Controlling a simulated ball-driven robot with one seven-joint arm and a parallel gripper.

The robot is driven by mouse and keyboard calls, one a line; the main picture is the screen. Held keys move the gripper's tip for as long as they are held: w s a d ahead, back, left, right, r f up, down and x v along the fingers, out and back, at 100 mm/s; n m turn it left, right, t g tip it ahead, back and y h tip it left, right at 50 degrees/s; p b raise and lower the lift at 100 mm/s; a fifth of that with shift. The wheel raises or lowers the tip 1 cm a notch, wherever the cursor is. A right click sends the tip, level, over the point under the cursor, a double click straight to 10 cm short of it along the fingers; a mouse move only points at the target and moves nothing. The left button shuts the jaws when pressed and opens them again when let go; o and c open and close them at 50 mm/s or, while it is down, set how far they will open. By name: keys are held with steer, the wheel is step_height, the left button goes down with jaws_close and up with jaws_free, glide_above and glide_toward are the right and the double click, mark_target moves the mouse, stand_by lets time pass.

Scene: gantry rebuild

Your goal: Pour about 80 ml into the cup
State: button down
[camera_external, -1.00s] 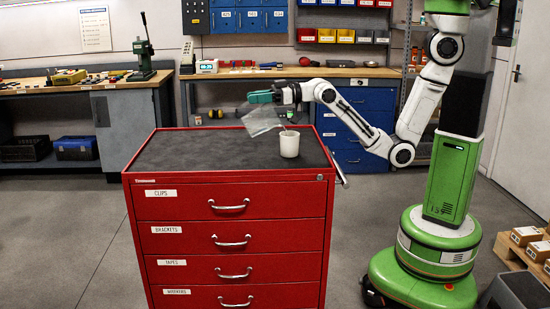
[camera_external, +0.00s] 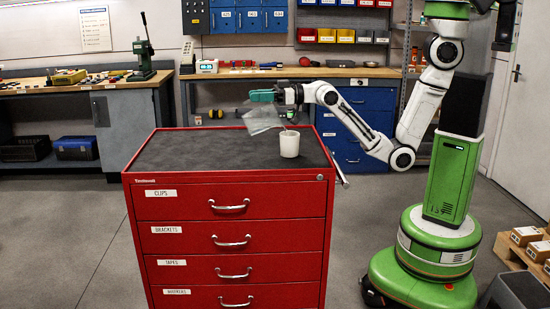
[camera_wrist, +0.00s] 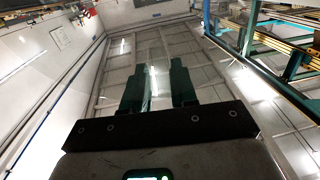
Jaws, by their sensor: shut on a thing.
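A white cup (camera_external: 290,145) stands upright on the dark top of the red drawer cabinet, near its right side. My gripper (camera_external: 264,96) is above and to the left of the cup, shut on a clear vessel (camera_external: 262,120). The vessel is see-through and tilted, with its lower right end close above the cup's rim. I cannot make out the liquid level in the vessel or the cup. In the wrist view my two dark green fingers (camera_wrist: 157,90) stand either side of a glassy strip of the vessel. The wrist view looks up at the ceiling and the cup is out of it.
The red cabinet (camera_external: 232,182) has a bare dark top to the left of the cup. Behind it stands a workbench (camera_external: 335,72) with tools and coloured bins (camera_external: 326,36). Cardboard boxes (camera_external: 527,236) sit on a pallet at the right.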

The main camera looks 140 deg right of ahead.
steer(key=shift+s+a+r+t+b, duration=0.2)
steer(key=shift+s+r+t+b, duration=0.1)
steer(key=shift+b, duration=0.35)
stand_by(0.3)
steer(key=shift+w+d+r+h+p, duration=0.1)
steer(key=shift+r+h+p, duration=0.15)
steer(key=shift+p, duration=0.3)
steer(key=shift+w+d+g+p, duration=0.3)
steer(key=shift+g+p, duration=0.2)
steer(key=shift+p, duration=0.45)
steer(key=f+y+p, duration=0.1)
steer(key=w+d+f+g+y+p, duration=0.1)
steer(key=p, duration=0.1)
steer(key=shift+w+f+g, duration=0.2)
steer(key=shift+f+g, duration=0.05)
steer(key=shift+g, duration=0.05)
steer(key=shift+f, duration=0.2)
steer(key=shift+w+d+f+g+y+p, duration=0.15)
steer(key=shift+w+g+y+p, duration=0.2)
steer(key=shift+p, duration=0.8)
steer(key=shift+w+d+f+g+y+p, duration=0.35)
steer(key=shift+f+p, duration=0.2)
steer(key=shift+p, duration=0.6)
steer(key=shift+f+g, duration=0.3)
steer(key=shift+f, duration=0.2)
